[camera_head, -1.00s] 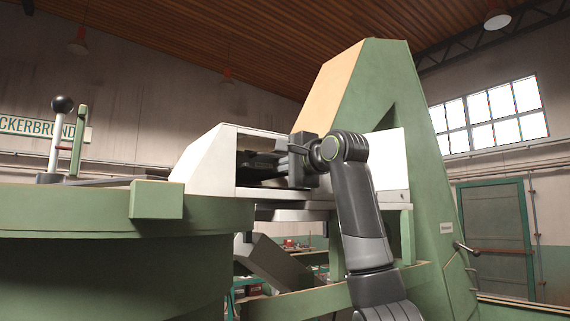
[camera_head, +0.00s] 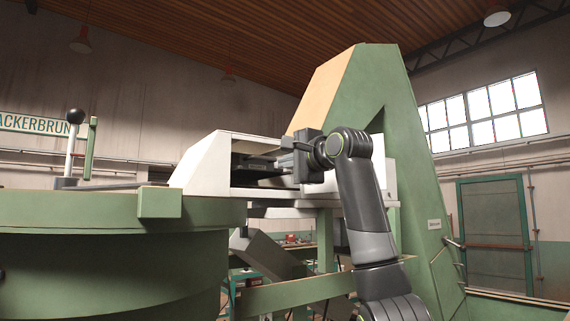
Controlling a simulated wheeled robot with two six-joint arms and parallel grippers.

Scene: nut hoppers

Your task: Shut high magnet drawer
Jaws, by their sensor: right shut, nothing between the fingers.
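A white housing (camera_head: 207,163) with a dark rectangular opening stands in the middle of the view, beside the tall green frame. Dark flat parts show inside the opening; I cannot tell which of them belong to the high magnet drawer. A white panel (camera_head: 390,181) shows to the right, partly behind my arm. My right gripper (camera_head: 284,160) is at the right side of the opening, with its fingers pointing left. It is shut and empty. Its dark body hides the right end of the opening, and I cannot tell whether it touches anything. My left gripper is out of view.
A large round green drum (camera_head: 95,210) fills the left foreground, with a black-knobbed lever (camera_head: 72,145) on top. A tall green frame (camera_head: 400,110) rises behind my right arm. A green beam (camera_head: 300,293) crosses below. A green door (camera_head: 495,235) stands far right.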

